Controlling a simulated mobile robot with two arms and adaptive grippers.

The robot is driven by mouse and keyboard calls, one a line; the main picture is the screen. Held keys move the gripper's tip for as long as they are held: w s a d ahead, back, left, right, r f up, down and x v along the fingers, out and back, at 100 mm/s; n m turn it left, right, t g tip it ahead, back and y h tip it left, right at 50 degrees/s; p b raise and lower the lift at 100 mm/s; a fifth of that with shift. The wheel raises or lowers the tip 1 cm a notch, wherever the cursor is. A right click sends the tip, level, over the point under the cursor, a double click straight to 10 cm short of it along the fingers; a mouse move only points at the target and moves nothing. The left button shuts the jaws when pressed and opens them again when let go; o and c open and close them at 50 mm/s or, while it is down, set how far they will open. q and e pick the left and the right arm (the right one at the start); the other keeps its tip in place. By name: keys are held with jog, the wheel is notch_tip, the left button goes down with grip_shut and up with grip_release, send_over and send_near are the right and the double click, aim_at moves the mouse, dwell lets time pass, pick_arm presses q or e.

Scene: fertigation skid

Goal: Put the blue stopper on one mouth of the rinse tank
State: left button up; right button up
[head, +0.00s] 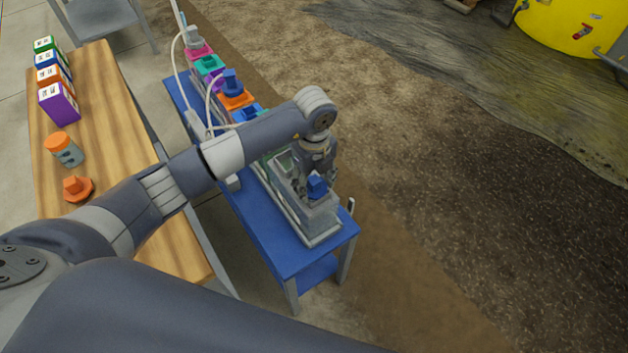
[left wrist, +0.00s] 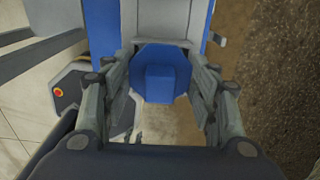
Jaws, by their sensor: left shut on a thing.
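The blue stopper (head: 317,187) is held in my left gripper (head: 316,174) at the near end of the blue stand. In the left wrist view the stopper (left wrist: 160,74) sits between the two fingers, with its square knob facing the camera. The rinse tank (head: 321,222) is the pale grey, clear-walled box at the near end of the stand. The stopper is over or close to its top; I cannot tell whether they touch. My gripper and arm hide part of the tank's top and its mouths. My right gripper is not in view.
The blue stand (head: 270,232) carries a row of tanks with coloured tops, including a pink one (head: 197,50); thin white hoses rise beside them. A wooden table (head: 104,120) at left holds coloured boxes, an orange-lidded jar (head: 66,150) and an orange stopper (head: 77,188).

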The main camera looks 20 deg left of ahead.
pick_arm(q)
jog(key=o, duration=1)
jog(key=shift+c, duration=0.2)
notch_tip(320, 180, up, 12)
